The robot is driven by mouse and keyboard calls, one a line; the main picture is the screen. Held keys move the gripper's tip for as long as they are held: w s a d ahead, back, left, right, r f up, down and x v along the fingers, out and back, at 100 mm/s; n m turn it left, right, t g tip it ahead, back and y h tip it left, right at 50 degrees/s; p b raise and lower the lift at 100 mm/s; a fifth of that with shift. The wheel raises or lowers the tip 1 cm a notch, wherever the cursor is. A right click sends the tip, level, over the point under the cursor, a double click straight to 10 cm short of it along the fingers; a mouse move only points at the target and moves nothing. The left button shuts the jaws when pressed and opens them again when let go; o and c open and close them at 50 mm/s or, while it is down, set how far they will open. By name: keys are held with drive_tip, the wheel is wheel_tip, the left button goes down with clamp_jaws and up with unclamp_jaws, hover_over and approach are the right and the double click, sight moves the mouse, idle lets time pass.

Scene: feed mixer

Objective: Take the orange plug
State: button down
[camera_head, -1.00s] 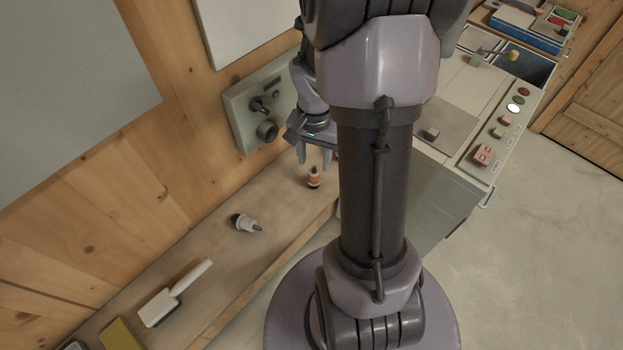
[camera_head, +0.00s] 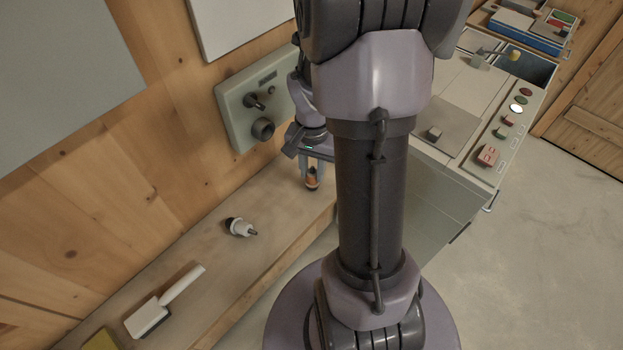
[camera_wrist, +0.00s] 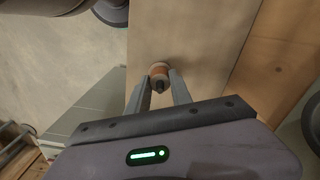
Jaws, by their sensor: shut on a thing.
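The orange plug (camera_head: 312,182) stands upright on the wooden shelf (camera_head: 190,262), near its far end beside my arm. It has an orange band and a dark top. My gripper (camera_head: 312,176) is lowered around it from above, with its fingers shut on it. In the wrist view the plug (camera_wrist: 159,72) sits between the two fingertips of my gripper (camera_wrist: 160,80), its orange band and dark pin showing. The fingers hide part of its sides in the head view.
A white plug (camera_head: 241,228) lies on the shelf, nearer. A white-handled brush (camera_head: 165,305) lies nearer still. A grey wall box (camera_head: 258,105) with knobs is close behind my gripper. The control machine (camera_head: 450,150) stands to the right of my arm.

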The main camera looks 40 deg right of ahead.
wheel_tip(320, 180, up, 7)
drive_tip(key=p, duration=0.5)
drive_tip(key=shift+f, duration=0.15)
